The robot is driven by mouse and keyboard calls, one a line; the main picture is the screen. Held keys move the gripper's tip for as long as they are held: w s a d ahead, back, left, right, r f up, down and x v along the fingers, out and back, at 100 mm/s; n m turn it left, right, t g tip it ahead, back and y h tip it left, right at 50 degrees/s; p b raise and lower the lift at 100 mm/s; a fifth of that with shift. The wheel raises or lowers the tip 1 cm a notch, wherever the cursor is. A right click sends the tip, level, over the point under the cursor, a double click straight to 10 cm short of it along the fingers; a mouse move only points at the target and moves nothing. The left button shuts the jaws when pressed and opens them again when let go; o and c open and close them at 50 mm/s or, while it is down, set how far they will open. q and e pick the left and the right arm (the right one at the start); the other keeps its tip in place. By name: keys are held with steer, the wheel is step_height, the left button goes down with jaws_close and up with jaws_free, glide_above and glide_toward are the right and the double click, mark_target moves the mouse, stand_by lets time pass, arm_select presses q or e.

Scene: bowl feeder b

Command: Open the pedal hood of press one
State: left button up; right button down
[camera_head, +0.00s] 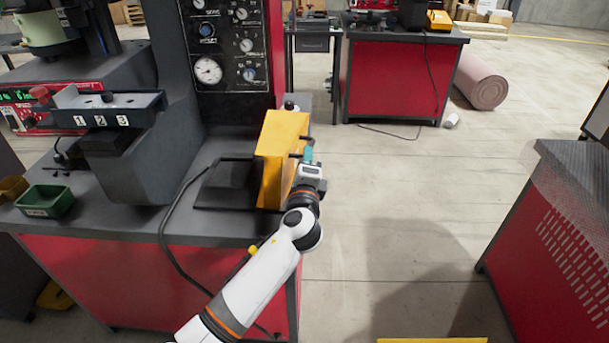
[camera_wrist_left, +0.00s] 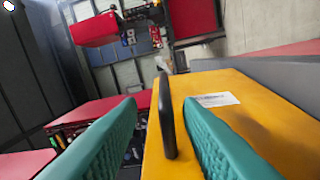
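The yellow pedal hood (camera_head: 283,138) stands at the right edge of press one's dark table, beside a flat black pedal part (camera_head: 228,184). Its dark handle is on the right side in the head view. In the left wrist view the hood's yellow face (camera_wrist_left: 255,110) with a white label is close, and the black handle (camera_wrist_left: 166,118) rises from it. My left gripper (camera_head: 308,154) is at the handle side. Its teal fingers (camera_wrist_left: 165,140) are apart, with the handle between them and a visible gap on each side. My right gripper is not in view.
Press one's dark column and gauge panel (camera_head: 224,45) stand behind the hood. A green bin (camera_head: 46,200) sits at the table's left. A cable crosses the table front. Open floor (camera_head: 400,190) lies right of the table, with a red cabinet (camera_head: 550,240) beyond.

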arm_select(q)
steer(key=s, duration=0.6)
steer(key=shift+a+f, duration=0.1)
steer(key=shift+f, duration=0.1)
